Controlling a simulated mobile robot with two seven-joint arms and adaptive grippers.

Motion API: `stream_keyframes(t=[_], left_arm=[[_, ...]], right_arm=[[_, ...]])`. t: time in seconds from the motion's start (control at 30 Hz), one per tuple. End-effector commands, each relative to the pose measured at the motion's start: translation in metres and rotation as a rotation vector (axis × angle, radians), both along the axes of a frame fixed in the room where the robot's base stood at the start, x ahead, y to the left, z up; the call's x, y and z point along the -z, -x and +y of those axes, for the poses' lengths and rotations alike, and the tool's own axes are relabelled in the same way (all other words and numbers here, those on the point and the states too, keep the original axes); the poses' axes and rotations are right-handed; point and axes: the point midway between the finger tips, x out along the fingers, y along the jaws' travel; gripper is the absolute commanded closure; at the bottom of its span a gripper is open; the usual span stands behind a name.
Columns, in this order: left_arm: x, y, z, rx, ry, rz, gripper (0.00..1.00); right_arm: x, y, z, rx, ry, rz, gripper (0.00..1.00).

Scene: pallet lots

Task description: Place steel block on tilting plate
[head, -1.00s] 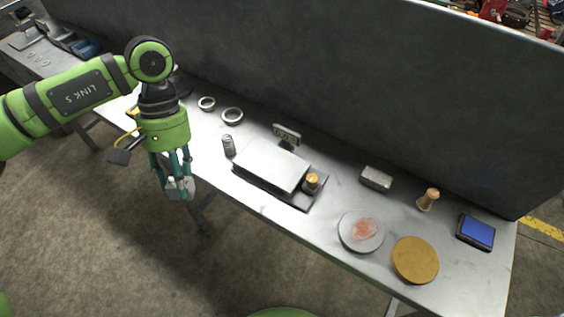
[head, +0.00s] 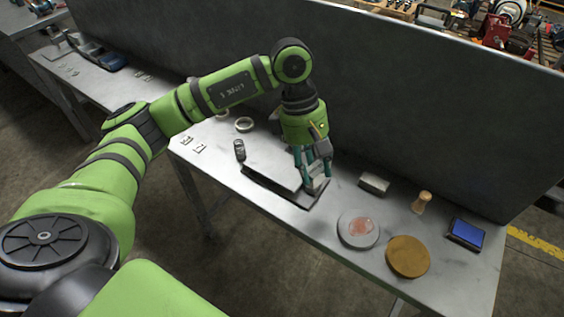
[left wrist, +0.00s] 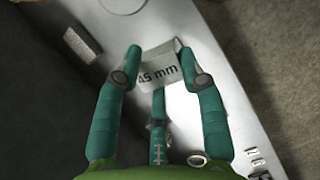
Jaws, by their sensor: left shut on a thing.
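My left gripper (head: 313,178) is shut on a light grey steel block (left wrist: 158,73) marked "45 mm". In the left wrist view the block sits between the teal fingertips. In the head view the fingers are over the right end of the tilting plate (head: 272,162), a flat grey metal plate on a dark base. The fingers mostly hide the block and that end of the base there. I cannot tell whether the block touches anything below. My right gripper is not in view.
A grey block (head: 374,184), a wooden stamp (head: 421,202), a blue pad (head: 466,233), a round grey dish (head: 358,228) and a tan disc (head: 408,256) lie to the right. A spring (head: 239,149) and a ring (head: 244,125) lie left. A dark panel (head: 420,110) stands behind.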

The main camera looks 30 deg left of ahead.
Motion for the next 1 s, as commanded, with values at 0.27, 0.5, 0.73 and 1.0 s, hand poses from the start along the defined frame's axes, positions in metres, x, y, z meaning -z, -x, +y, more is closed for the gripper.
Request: stream_keyframes(t=[0.27,0.5,0.73,1.0], left_arm=[[-0.019,-0.025,0.0,-0.739,-0.023,0.002,1.0],[-0.033,-0.044,0.013,-1.367,-0.043,0.024,1.0],[-0.038,-0.052,0.026,-1.733,-0.056,0.045,1.0],[-0.019,-0.05,0.063,-1.808,-0.067,0.052,1.0]], right_arm=[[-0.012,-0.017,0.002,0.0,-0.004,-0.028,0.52],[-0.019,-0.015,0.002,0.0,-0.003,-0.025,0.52],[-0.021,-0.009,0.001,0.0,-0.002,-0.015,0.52],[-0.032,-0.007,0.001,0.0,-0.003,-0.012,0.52]])
